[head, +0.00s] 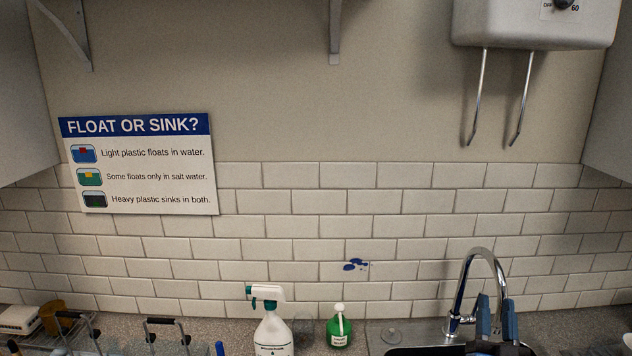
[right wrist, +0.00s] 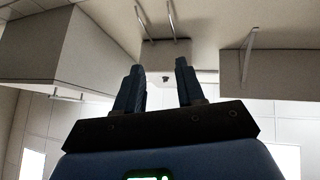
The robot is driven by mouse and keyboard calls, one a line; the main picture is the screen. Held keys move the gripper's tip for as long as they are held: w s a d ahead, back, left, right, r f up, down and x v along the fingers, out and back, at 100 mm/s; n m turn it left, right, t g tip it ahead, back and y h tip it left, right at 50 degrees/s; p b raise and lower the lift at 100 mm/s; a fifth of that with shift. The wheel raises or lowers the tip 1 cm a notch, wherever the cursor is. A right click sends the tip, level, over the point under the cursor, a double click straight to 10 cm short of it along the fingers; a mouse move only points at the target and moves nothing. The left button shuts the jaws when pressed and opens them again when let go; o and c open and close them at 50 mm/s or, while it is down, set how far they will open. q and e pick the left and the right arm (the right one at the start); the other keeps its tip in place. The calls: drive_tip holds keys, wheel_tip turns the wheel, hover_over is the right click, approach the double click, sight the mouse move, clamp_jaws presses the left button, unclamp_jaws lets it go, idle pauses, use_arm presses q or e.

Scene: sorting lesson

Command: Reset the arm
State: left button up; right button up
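My right gripper (head: 496,318) shows at the lower right of the head view, in front of the sink and below the faucet spout. In the right wrist view its two dark blue fingers (right wrist: 158,88) stand apart with nothing between them, so it is open and empty. That wrist camera looks up at the wall, the cabinets and the ceiling. My left gripper does not show in the head view.
A chrome faucet (head: 476,262) rises behind a dark sink (head: 440,350). A white spray bottle (head: 273,332) and a green bottle (head: 339,331) stand on the counter (head: 200,326). Wire racks (head: 165,322) are at lower left. A water heater (head: 535,22) and a "FLOAT OR SINK?" sign (head: 140,165) hang on the wall.

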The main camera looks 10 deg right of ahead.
drive_tip(key=s+a+f+n+g+y+b, duration=0.1)
drive_tip(key=s+a+f+n+g+y, duration=0.1)
drive_tip(key=s+a+f, duration=0.3)
drive_tip(key=s+a+f+n+g+y+b, duration=0.1)
drive_tip(key=s+a+f+y, duration=0.3)
drive_tip(key=s+f, duration=0.5)
drive_tip(key=s+a+f+n+g+y+b, duration=0.1)
drive_tip(key=s+a+f+n+g+y, duration=0.1)
drive_tip(key=s+a+f, duration=0.5)
wheel_tip(320, 180, down, 5)
drive_tip(key=shift+s+a+r+n+g+y, duration=0.15)
drive_tip(key=shift+s+a+n+g+y, duration=0.2)
drive_tip(key=shift+y, duration=0.25)
